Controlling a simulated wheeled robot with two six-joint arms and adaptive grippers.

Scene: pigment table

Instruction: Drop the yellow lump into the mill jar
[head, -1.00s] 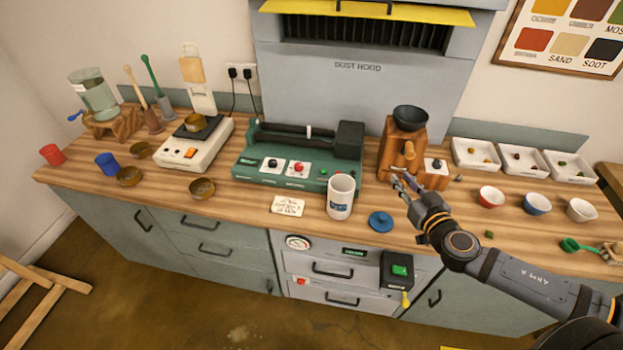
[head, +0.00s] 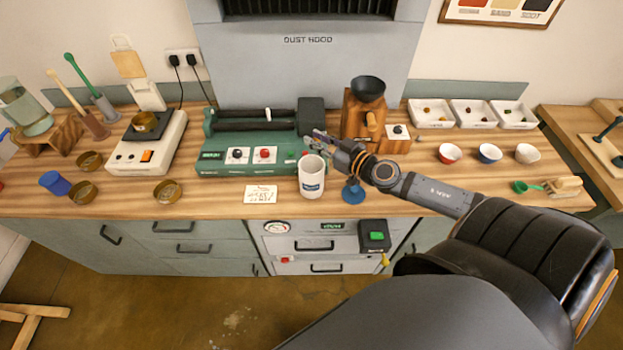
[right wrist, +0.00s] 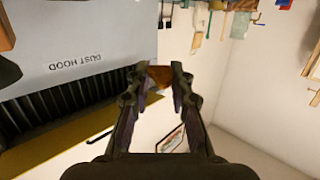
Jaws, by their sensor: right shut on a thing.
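My right gripper (head: 312,142) is just above and behind the jar's mouth in the head view. In the right wrist view my right gripper (right wrist: 163,77) is shut on a small orange-yellow lump (right wrist: 157,84), which I take for the yellow lump. The lump is too small to make out in the head view. The blue lid (head: 353,193) lies on the bench right of the jar. My left gripper is out of view.
The green roller machine (head: 222,162) is behind the jar, and the wooden grinder (head: 358,118) is behind my right forearm. A paper card (head: 260,194) lies left of the jar. White trays (head: 470,122) and small bowls (head: 489,153) are at the right.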

